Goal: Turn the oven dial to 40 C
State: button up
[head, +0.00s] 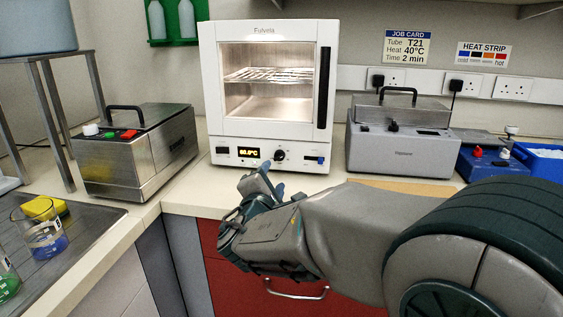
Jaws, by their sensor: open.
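The white oven (214,90) stands on the back bench with a lit interior and wire racks behind its glass door. Its black round dial (280,155) is on the lower front panel, right of a small lit yellow display (249,153). The display shows a temperature in °C, too small to read surely. My gripper (271,181) is in front of and below the oven panel, close to the dial in the picture. It is open and empty; I cannot tell its exact distance from the dial.
A steel-sided heating box (135,160) stands left of the oven and a grey lidded bath (400,150) right of it. A job card (407,47) on the wall reads T21, 40°C, 2 min. Beakers (45,240) stand at the left. Red drawers (215,265) lie below the bench edge.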

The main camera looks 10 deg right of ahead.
aim_at(282, 157)
jog(key=x, duration=1.1)
jog(key=shift+w+d, duration=0.2)
jog(key=shift+w, duration=0.15)
jog(key=shift+c, duration=0.4)
jog(key=c, duration=0.9)
